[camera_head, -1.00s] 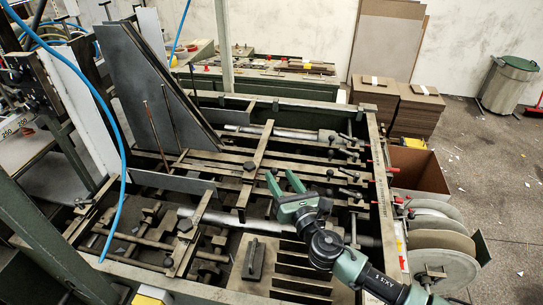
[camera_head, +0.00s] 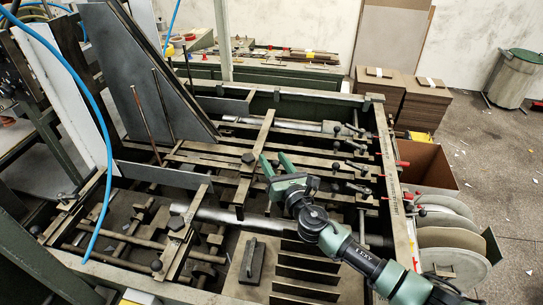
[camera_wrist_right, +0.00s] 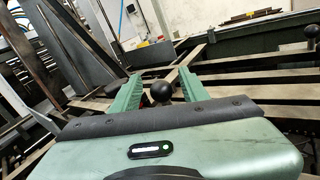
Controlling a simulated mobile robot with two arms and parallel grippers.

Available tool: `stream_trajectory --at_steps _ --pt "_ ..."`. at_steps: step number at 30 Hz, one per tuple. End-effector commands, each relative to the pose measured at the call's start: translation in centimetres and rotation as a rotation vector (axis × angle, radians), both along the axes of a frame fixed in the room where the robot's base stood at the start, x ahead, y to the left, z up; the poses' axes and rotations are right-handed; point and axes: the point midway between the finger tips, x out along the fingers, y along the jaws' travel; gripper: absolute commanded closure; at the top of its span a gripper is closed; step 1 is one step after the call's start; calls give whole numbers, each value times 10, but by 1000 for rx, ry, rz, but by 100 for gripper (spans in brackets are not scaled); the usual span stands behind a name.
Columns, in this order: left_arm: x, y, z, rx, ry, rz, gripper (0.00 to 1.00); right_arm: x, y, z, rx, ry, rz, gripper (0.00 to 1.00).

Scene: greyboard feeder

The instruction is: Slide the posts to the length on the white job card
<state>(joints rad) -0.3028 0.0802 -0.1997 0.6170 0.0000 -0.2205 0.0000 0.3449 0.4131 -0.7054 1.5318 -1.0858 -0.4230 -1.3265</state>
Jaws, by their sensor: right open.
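My right gripper (camera_head: 275,163) is open over the middle of the feeder frame, just right of a flat cross bar (camera_head: 262,135) with a dark knob (camera_head: 248,158). In the right wrist view, a black ball knob (camera_wrist_right: 160,92) shows between the two green fingers, which stand apart from it on both sides. I cannot make out a white job card. My left gripper is not in view.
Several clamp levers with black knobs (camera_head: 338,146) line the frame's right side. A dark slanted plate (camera_head: 145,75) rises at the left, and a blue hose (camera_head: 78,95) hangs in front. Paper reels (camera_head: 440,238) and a cardboard box (camera_head: 425,165) stand at the right.

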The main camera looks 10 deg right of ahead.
Motion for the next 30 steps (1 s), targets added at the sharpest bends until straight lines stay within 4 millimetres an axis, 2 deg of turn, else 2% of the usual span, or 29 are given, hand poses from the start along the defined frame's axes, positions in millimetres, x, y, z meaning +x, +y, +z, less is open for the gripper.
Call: stream_trajectory --at_steps 3,6,14,19,30 --pt "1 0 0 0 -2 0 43 14 2 0 0 -1 -1 55" --pt "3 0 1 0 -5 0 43 19 3 0 0 -1 0 55" --pt "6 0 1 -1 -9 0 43 20 3 0 0 0 -1 55" --pt "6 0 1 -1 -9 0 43 20 3 0 0 0 -1 100" --pt "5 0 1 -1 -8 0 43 20 3 -1 0 0 -1 100"
